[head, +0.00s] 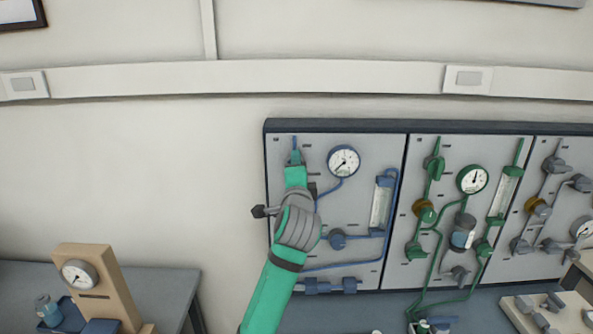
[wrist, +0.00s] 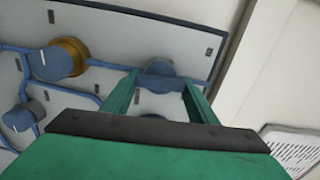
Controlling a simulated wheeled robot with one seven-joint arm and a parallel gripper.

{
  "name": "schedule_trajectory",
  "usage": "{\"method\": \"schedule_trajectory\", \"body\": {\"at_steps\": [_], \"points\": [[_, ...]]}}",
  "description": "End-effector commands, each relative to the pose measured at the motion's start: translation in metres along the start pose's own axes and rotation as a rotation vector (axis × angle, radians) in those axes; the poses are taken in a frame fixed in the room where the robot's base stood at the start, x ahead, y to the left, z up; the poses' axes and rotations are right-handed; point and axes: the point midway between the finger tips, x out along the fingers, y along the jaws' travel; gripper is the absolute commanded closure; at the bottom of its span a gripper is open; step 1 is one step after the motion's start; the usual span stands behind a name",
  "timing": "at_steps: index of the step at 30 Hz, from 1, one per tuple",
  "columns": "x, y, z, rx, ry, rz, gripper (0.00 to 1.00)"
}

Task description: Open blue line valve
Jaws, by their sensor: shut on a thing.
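The blue line runs over the left grey panel (head: 365,275). My gripper (head: 296,163) is at the top left of this panel, with my green arm reaching up from below. In the wrist view, the two green fingers of my gripper (wrist: 160,88) are on either side of a round blue valve knob (wrist: 158,69), shut on it. The lower part of the knob and the fingertip contact are partly hidden. In the head view my gripper covers most of this knob.
In the wrist view, a blue knob with a brass ring (wrist: 70,57) and another blue knob (wrist: 20,117) sit nearby. A gauge (head: 344,161) and flow tube (head: 381,205) are right of my gripper. The green-line panel (head: 405,160) adjoins. Wall left of the panel is clear.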

Motion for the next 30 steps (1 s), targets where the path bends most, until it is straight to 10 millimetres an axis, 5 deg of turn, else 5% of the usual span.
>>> {"method": "schedule_trajectory", "body": {"at_steps": [21, 22, 23, 30], "points": [[-0.0001, 0.0021, 0.0007, 0.071, -0.001, 0.003, 0.69], [-0.0001, 0.0022, 0.0007, 0.071, -0.001, 0.004, 0.40], [-0.0001, 0.0022, 0.0007, 0.071, -0.001, 0.004, 0.33], [0.0000, 0.0013, -0.0002, 0.070, 0.000, 0.002, 0.28]]}}
